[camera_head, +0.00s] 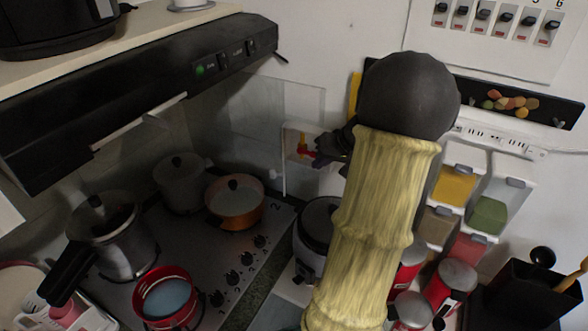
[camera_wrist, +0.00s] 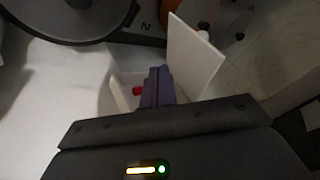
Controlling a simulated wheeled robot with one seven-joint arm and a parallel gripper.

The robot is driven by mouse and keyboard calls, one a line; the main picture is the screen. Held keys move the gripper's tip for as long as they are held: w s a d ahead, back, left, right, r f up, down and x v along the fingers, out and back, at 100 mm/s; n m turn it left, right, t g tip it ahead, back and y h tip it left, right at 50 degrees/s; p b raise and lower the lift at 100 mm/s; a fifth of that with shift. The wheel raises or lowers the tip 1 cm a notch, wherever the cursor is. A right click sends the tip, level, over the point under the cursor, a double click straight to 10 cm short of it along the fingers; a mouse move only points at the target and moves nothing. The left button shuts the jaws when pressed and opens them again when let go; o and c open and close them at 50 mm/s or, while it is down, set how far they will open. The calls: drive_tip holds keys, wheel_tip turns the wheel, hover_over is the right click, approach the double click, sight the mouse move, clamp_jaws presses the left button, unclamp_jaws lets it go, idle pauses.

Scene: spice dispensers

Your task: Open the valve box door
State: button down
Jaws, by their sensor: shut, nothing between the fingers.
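The valve box (camera_head: 297,127) is a small white box on the wall behind the counter, with a red valve (camera_head: 303,150) inside. Its white door (camera_head: 284,163) stands out from the box's left side, nearly edge-on. In the wrist view the door (camera_wrist: 193,58) is a pale flat panel standing open, right of the fingers, and the red valve (camera_wrist: 138,90) shows left of them. My gripper (camera_head: 321,147) is shut and empty, its tips at the box opening. In the wrist view my gripper (camera_wrist: 160,74) is close beside the door; I cannot tell whether they touch. My arm hides the box's right part.
Left are a hob (camera_head: 192,252) with several pots and a black range hood (camera_head: 150,85). A rice cooker (camera_head: 314,230) stands below the box. Spice dispensers (camera_head: 468,200) hang on the right, with red canisters (camera_head: 452,282) below. A switch panel (camera_head: 495,35) is at upper right.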

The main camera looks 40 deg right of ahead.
drive_tip(key=w+a+f+p, duration=0.3)
drive_tip(key=w+a+f, duration=0.1)
drive_tip(key=w+f, duration=0.1)
drive_tip(key=shift+w+p, duration=0.4)
drive_tip(key=shift+w, duration=0.15)
drive_tip(key=shift+b, duration=0.3)
